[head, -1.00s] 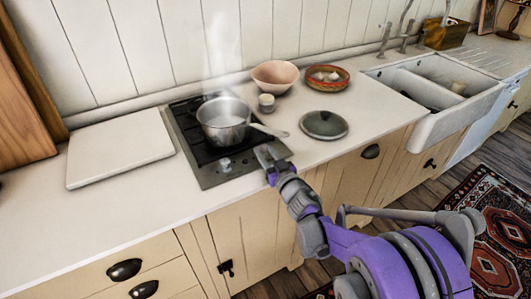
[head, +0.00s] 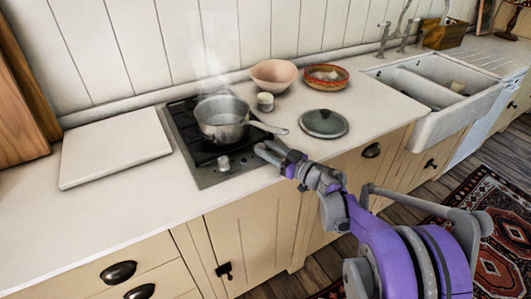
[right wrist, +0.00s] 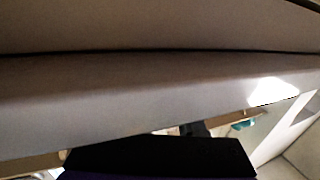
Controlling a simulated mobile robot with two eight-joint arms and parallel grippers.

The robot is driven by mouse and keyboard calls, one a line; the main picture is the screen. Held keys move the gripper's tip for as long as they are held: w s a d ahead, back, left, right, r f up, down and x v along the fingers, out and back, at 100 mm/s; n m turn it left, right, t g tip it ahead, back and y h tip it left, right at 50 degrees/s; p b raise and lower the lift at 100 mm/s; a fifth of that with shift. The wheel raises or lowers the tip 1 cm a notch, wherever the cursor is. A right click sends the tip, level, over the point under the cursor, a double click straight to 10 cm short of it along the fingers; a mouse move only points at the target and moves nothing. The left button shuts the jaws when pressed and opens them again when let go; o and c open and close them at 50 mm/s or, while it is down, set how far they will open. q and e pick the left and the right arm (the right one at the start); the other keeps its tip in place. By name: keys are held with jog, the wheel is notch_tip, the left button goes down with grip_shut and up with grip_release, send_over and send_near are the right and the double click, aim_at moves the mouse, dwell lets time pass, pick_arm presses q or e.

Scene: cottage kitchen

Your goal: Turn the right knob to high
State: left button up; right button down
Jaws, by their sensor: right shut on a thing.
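The hob (head: 205,180) is set in the worktop, with a steel front strip that carries its knobs. The left knob (head: 224,163) shows clear and untouched. My right gripper (head: 264,151) is at the right end of this strip, its fingers shut on the right knob, which they hide. How far that knob is turned cannot be seen. In the right wrist view a dark part of my gripper (right wrist: 160,155) shows low down, below a blurred grey surface; no knob can be made out there. My left gripper is not in view.
A steaming steel pot (head: 222,120) stands on the hob, its handle (head: 268,128) reaching right, just behind my gripper. A dark lid (head: 324,123), a small pot (head: 265,101) and two bowls are to the right. A white board (head: 115,155) lies left.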

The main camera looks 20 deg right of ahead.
jog(key=shift+w+d+n+g+y, duration=0.1)
jog(key=shift+d+n+g+y, duration=0.05)
jog(key=shift+n+g+y, duration=0.6)
jog(key=shift+w+d+n+g+y, duration=0.2)
jog(key=shift+n+y, duration=0.35)
jog(key=shift+y, duration=0.4)
jog(key=shift+s+g+y, duration=0.1)
jog(key=shift+g+y, duration=0.15)
jog(key=shift+y, duration=0.05)
jog(key=c, duration=0.5)
grip_release()
jog(key=shift+a, duration=0.1)
jog(key=v, duration=1.1)
jog(key=shift+r, duration=0.1)
